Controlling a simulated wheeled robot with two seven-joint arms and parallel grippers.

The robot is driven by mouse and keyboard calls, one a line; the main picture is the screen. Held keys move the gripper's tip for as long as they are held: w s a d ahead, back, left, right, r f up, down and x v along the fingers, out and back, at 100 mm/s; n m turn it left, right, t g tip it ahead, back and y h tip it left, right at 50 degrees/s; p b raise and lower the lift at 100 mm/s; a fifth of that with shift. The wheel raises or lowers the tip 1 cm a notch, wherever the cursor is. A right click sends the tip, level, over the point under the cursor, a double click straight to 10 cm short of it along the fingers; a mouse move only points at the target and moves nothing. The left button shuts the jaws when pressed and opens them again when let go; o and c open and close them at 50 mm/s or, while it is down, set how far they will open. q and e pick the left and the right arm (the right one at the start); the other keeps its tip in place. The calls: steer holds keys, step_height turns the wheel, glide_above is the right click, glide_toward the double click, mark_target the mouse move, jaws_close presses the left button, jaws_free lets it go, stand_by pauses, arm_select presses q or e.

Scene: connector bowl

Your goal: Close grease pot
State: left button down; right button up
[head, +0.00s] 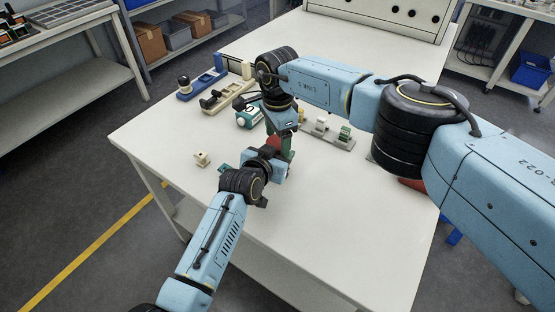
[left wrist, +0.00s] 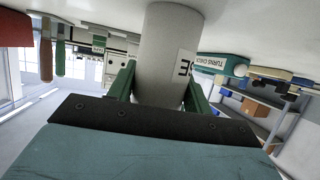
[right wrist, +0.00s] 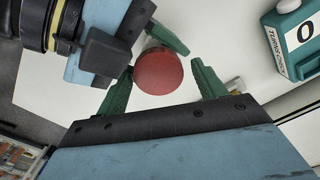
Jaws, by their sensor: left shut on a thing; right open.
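The pale grey grease pot (left wrist: 165,55), with a white label, stands between the green fingers of my left gripper (left wrist: 165,95), which is shut on it. In the right wrist view a round red lid (right wrist: 165,71) is seen from above, and the pot under it is hidden. My right gripper (right wrist: 162,66) is open, its green fingers on either side of the lid with gaps. In the head view the red lid (head: 273,142) shows small between my right gripper (head: 280,132) and my left gripper (head: 275,163). I cannot tell how tightly the lid sits.
A teal turns counter (right wrist: 296,38) reading 0 stands close by; it also shows in the head view (head: 248,117). Blue (head: 202,86) and cream (head: 226,97) fixtures stand behind. A small cream block (head: 202,159) lies at left. The table's front right (head: 350,235) is clear.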

arm_select(q)
steer(key=shift+a, duration=0.1)
arm_select(e)
steer(key=shift+s, duration=0.1)
steer(key=shift+r, duration=2.2)
steer(key=shift+c, duration=0.3)
steer(key=n, duration=0.1)
steer(key=r+n, duration=0.1)
steer(key=n, duration=0.1)
steer(key=shift+a+r, duration=0.1)
steer(key=shift+r, duration=0.2)
steer(key=r+n, duration=0.1)
steer(key=n, duration=0.2)
steer(key=shift+r, duration=0.4)
